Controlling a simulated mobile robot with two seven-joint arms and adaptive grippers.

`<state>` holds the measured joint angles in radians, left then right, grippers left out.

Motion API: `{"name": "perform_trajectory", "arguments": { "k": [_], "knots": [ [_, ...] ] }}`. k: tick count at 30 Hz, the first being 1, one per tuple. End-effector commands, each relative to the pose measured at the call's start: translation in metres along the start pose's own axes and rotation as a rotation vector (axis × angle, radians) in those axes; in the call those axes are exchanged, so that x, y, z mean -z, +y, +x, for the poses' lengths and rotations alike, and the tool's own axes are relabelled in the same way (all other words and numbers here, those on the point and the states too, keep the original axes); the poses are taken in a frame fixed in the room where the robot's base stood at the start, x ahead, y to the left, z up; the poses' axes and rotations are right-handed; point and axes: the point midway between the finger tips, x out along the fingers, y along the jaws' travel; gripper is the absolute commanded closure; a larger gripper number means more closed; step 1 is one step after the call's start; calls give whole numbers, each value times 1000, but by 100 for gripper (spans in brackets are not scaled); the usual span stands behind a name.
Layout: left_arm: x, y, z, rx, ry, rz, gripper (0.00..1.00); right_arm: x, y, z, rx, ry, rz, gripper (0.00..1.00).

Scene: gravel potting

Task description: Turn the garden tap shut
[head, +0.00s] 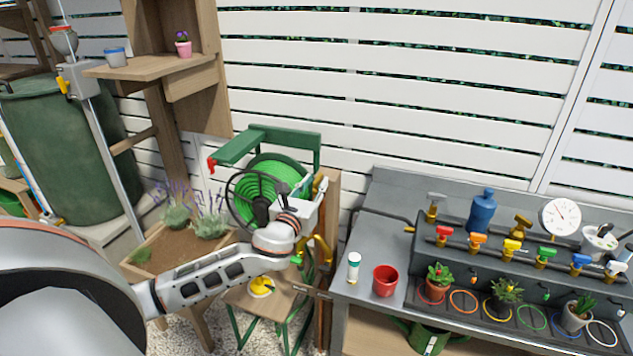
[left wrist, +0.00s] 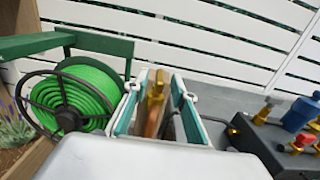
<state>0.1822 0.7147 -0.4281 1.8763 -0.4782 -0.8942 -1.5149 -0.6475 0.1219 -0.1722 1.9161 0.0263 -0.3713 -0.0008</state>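The garden tap shows in the left wrist view as an upright brass-coloured part (left wrist: 155,88) in front of a wooden post. In the head view, brass parts (head: 321,185) show at the post's top beside my left gripper (head: 308,193), which hides much of the tap. In the left wrist view my left gripper (left wrist: 155,110) is open, its teal-lined fingers apart on either side of the brass part. I see no clear contact with it. My right gripper is not in view.
A green hose reel (head: 262,185) stands just left of the gripper. To the right is a grey bench (head: 350,300) with a red cup (head: 386,280), a white bottle (head: 354,266) and a row of coloured valves. A small wooden stool (head: 243,297) stands below the arm.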

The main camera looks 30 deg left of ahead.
Motion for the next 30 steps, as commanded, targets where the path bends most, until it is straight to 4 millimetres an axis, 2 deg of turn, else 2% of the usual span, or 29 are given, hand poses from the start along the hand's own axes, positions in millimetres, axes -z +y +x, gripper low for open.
{"name": "perform_trajectory", "arguments": {
  "k": [4,13,14,16,17,30],
  "knots": [
    [0,0,12,-1,0,-1,74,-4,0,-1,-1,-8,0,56],
    [0,0,14,0,0,-1,74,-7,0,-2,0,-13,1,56],
    [0,0,14,0,0,-1,77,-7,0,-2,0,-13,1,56],
    [0,0,14,0,0,-2,95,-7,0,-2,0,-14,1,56],
    [0,0,14,0,0,-2,100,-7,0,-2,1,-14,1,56],
    [1,2,14,42,0,2,100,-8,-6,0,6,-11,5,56]
  ]
}}
